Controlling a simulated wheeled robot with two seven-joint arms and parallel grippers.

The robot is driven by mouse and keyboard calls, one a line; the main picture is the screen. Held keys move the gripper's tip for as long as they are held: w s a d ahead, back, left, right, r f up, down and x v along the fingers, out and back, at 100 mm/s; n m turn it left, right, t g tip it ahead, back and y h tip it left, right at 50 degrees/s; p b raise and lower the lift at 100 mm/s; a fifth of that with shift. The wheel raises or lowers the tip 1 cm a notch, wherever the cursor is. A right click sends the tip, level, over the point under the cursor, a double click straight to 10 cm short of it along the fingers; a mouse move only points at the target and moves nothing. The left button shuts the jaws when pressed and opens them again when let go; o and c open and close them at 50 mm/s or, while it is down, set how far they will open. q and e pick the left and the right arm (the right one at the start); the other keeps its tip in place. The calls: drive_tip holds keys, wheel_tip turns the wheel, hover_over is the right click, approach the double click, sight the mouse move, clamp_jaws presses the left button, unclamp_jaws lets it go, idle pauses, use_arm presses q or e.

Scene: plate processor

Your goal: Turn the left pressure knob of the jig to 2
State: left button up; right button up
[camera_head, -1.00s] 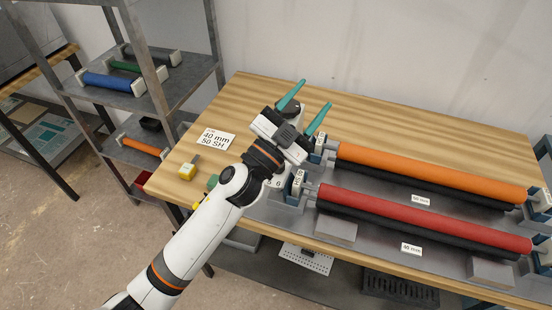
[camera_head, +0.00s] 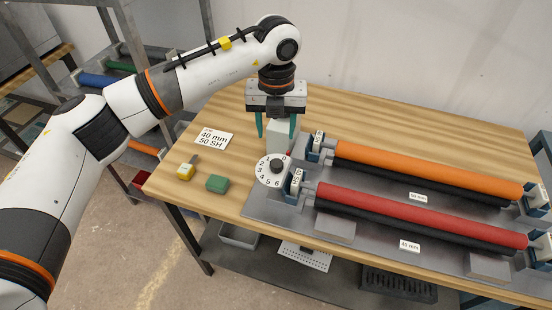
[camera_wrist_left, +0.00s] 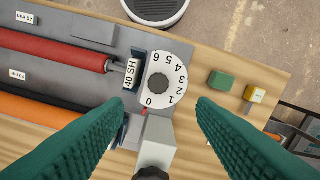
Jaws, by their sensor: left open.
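The left pressure knob is a white dial (camera_head: 266,178) numbered 0 to 6 with a dark round grip (camera_head: 277,165), at the left end of the jig (camera_head: 239,209). In the left wrist view the dial (camera_wrist_left: 179,74) shows its 0 beside a small red mark (camera_wrist_left: 144,111). My left gripper (camera_head: 276,136) is open and points down, above and behind the dial, with its teal fingers apart. A pale grey block (camera_head: 281,138) stands just behind the dial, by the fingers. In the wrist view the dial lies beyond the fingertips (camera_wrist_left: 143,107), untouched. My right gripper is not in view.
An orange roller (camera_head: 430,170) and a red roller (camera_head: 420,213) run right from the dial. A green block (camera_head: 217,184), a yellow item (camera_head: 186,171) and a label card (camera_head: 212,138) lie on the table to the left. A shelf stands at the far left.

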sight(276, 163)
use_arm(q)
wheel_tip(276, 163, down, 10)
drive_tip(key=p, duration=0.3)
drive_tip(key=shift+d+p, duration=0.1)
drive_tip(key=shift+p, duration=0.2)
drive_tip(key=shift+f, duration=0.65)
drive_tip(key=c, duration=1)
drive_tip(key=shift+f+m+b, duration=0.1)
drive_tip(key=shift+m+b, duration=0.3)
drive_tip(key=shift+b, duration=0.25)
drive_tip(key=m+b, duration=1.1)
drive_tip(key=b, duration=0.3)
drive_tip(key=m+b, duration=0.2)
drive_tip(key=m, duration=0.1)
drive_tip(key=shift+m+b, duration=0.7)
drive_tip(key=shift+m, duration=0.7)
drive_tip(key=shift+r, duration=0.25)
